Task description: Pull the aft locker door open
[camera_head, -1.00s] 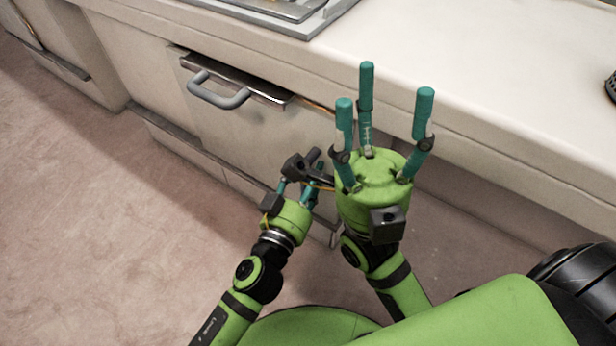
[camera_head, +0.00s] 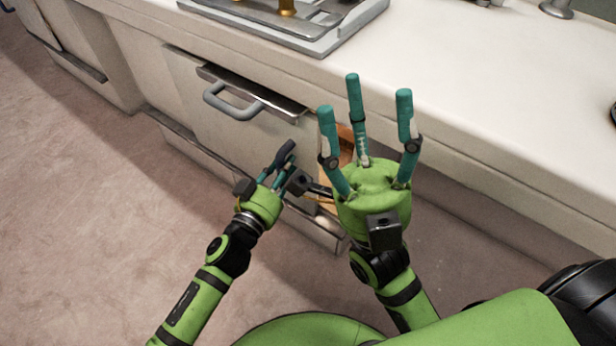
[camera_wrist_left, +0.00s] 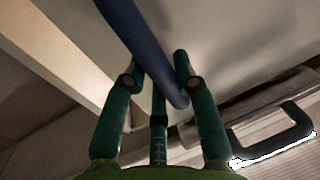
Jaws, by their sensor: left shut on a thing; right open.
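The locker door (camera_head: 225,130) is a pale panel in the cabinet front, standing ajar at its right edge. An orange-brown interior (camera_head: 346,146) shows in the gap. My left gripper (camera_head: 281,168) is shut on a dark blue bar handle (camera_head: 286,150) near the door's right side. In the left wrist view the handle (camera_wrist_left: 150,50) runs between the fingers of my left gripper (camera_wrist_left: 160,85). My right gripper (camera_head: 365,110) is open and empty, fingers pointing up, in front of the counter edge. It hides part of the opening.
A grey U-shaped handle (camera_head: 232,102) sits under a metal-topped edge above the door; it also shows in the left wrist view (camera_wrist_left: 285,140). The white countertop (camera_head: 450,90) overhangs on the right. A stove-like tray (camera_head: 290,25) stands on it. Floor (camera_head: 90,210) at left is clear.

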